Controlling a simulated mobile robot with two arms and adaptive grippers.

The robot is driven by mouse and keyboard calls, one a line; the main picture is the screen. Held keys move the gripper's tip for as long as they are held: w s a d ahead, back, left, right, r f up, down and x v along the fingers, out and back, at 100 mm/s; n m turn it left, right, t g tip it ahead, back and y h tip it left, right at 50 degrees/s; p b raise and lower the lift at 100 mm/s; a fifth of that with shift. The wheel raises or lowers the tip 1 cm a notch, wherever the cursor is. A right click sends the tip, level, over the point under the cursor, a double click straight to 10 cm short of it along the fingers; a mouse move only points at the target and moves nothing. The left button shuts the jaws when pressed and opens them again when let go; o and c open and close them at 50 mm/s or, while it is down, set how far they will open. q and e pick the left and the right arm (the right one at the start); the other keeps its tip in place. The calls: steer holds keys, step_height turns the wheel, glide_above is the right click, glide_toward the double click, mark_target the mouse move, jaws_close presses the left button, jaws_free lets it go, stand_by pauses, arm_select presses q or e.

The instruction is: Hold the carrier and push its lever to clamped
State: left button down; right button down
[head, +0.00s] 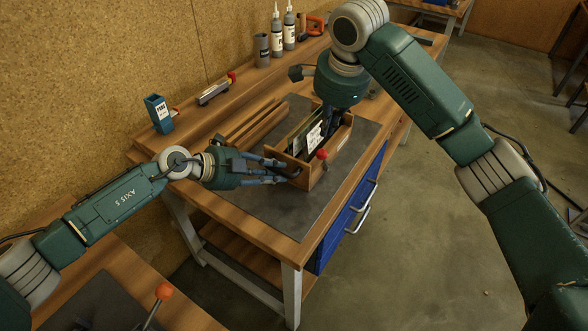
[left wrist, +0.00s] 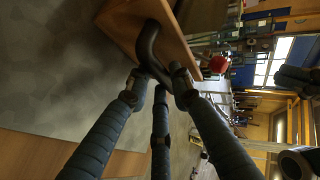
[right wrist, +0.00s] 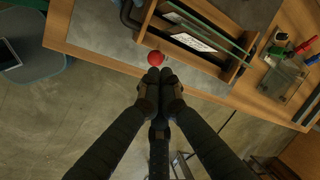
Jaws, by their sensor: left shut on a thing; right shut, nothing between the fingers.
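The carrier (head: 302,178) is an open wooden box on the dark mat, with glass panes and a white label (head: 313,138) inside. Its lever's red knob (head: 322,153) shows at the front side; it also shows in the left wrist view (left wrist: 219,64) and right wrist view (right wrist: 155,58). My left gripper (head: 287,172) is shut on the carrier's dark handle (left wrist: 148,42) at the left end. My right gripper (head: 328,132) is shut and empty above the carrier. In the right wrist view its fingertips (right wrist: 159,80) appear just below the knob; contact cannot be told.
The dark mat (head: 270,205) has bare room in front of the carrier. Wooden rails (head: 250,122) lie behind it. Bottles (head: 289,32), a grey cup (head: 262,50) and a blue box (head: 158,113) stand along the bench's back. Blue drawers (head: 345,215) are below.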

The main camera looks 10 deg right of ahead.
steer(key=w+d+f+n+t+y, duration=0.1)
steer(key=w+d+f+t, duration=0.25)
steer(key=f, duration=0.25)
steer(key=w+d+f+n+t+y, duration=0.1)
steer(key=w+d+f+t+y, duration=0.15)
steer(key=f+t, duration=0.3)
steer(key=s+a+f+t+y, duration=0.1)
steer(key=s+t, duration=0.4)
steer(key=s, duration=1.6)
steer(key=shift+s+f+t, duration=0.2)
steer(key=shift+f+t, duration=0.2)
steer(key=shift+f, duration=0.1)
glide_toward(325, 161)
steer(key=w+a+r, duration=0.2)
steer(key=w+r, duration=0.1)
steer(key=w, duration=0.1)
steer(key=shift+w+a, duration=0.2)
steer(key=shift+a, duration=0.15)
steer(key=shift+r, duration=0.1)
